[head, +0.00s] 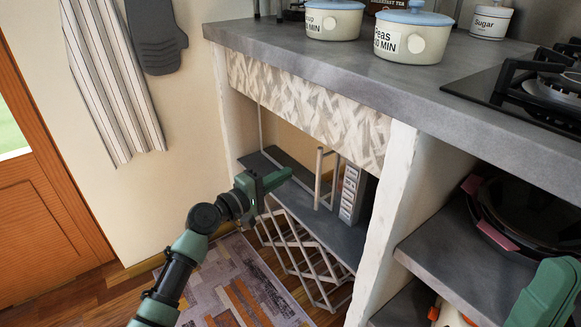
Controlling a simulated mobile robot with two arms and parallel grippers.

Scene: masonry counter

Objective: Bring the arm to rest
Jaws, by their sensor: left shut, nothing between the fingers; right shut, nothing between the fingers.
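My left gripper (279,179) is green, on a dark wrist, and reaches up from the bottom of the head view. It is shut and empty, in front of the open bay under the counter. In the picture it overlaps the dark shelf (340,238) there; I cannot tell the gap between them. My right gripper (548,292) shows only as a green part at the lower right edge, in front of the right-hand shelves. It is shut with nothing seen in it; the rest of that arm is out of view.
The grey countertop (400,85) holds two lidded pots (410,38), a sugar pot (491,20) and a gas hob (545,85). A black pan (525,215) sits on the right shelf. Floor with a rug (225,285) is clear at left.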

